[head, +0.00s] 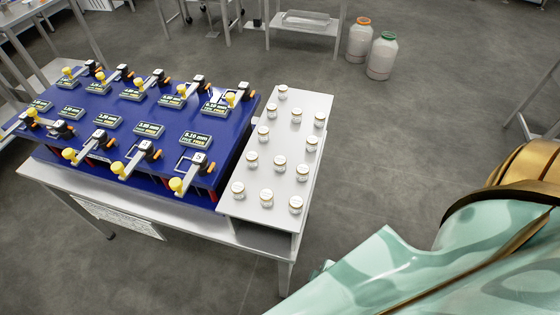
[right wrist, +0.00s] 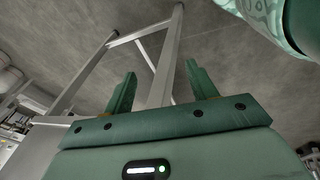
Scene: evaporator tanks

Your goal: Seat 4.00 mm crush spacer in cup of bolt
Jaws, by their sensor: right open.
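A blue panel (head: 165,143) on the bench carries several black-and-yellow clamp-like devices, such as a front one (head: 190,174), and dark label plates. The front right plate (head: 196,139) seems to read 5.20 mm; the others are too small to read surely. Several small white jars with brownish rims, such as a near one (head: 295,205), stand on a white board (head: 279,220) right of the panel. I cannot make out which thing is the 4.00 mm crush spacer or the bolt cup. My right gripper (right wrist: 161,82) is open and empty, away from the jars. My left gripper is not in view.
The bench (head: 255,238) stands on grey floor, with open floor (head: 390,130) to its right. Two pale containers, one with an orange lid (head: 358,40) and one with a green lid (head: 381,58), stand behind. Metal frame legs (right wrist: 165,60) show beyond my right fingers.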

